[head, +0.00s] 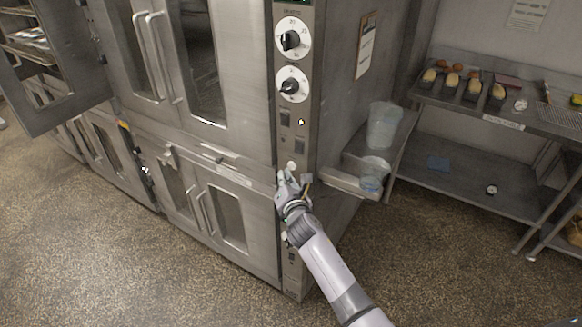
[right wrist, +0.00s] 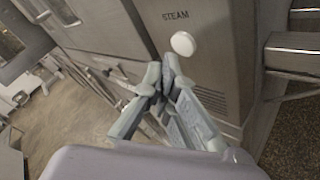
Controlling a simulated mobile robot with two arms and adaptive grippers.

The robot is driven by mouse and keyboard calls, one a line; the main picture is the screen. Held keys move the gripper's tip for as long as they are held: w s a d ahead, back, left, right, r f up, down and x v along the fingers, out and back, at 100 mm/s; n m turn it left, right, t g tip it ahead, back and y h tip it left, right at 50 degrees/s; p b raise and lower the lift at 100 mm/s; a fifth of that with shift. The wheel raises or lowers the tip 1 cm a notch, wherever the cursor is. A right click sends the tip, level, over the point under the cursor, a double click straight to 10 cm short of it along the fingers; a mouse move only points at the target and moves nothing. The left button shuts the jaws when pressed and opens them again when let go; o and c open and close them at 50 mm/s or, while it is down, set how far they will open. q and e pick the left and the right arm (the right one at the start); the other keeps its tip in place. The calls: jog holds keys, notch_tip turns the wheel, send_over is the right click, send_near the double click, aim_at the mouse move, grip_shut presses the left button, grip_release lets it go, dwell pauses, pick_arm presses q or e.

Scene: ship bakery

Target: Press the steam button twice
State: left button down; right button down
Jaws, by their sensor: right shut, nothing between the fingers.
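The steam button (right wrist: 182,44) is a round white button below the word STEAM on the oven's steel panel in the right wrist view. In the head view a small pale round spot that looks like it (head: 291,165) shows just above my right gripper (head: 285,176). My right gripper is shut and empty. In the right wrist view its fingertips (right wrist: 167,66) are just below and left of the button; I cannot tell whether they touch the panel. My left gripper is not in view.
The oven panel (head: 312,90) has two dials and several switches above. A small side shelf (head: 350,182) with clear containers (head: 384,125) juts out right of the panel. A steel rack (head: 480,184) with loaves stands farther right. An oven door (head: 62,75) hangs open at left.

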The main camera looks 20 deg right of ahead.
jog(key=shift+w+d, duration=0.25)
jog(key=shift+d, duration=0.1)
jog(key=shift+w+d, duration=0.25)
dwell(0.9)
jog(key=shift+s+a, duration=0.55)
jog(key=shift+a, duration=0.05)
jog(key=s+a, duration=0.1)
jog(key=a, duration=0.1)
jog(key=s+a, duration=0.2)
dwell(0.6)
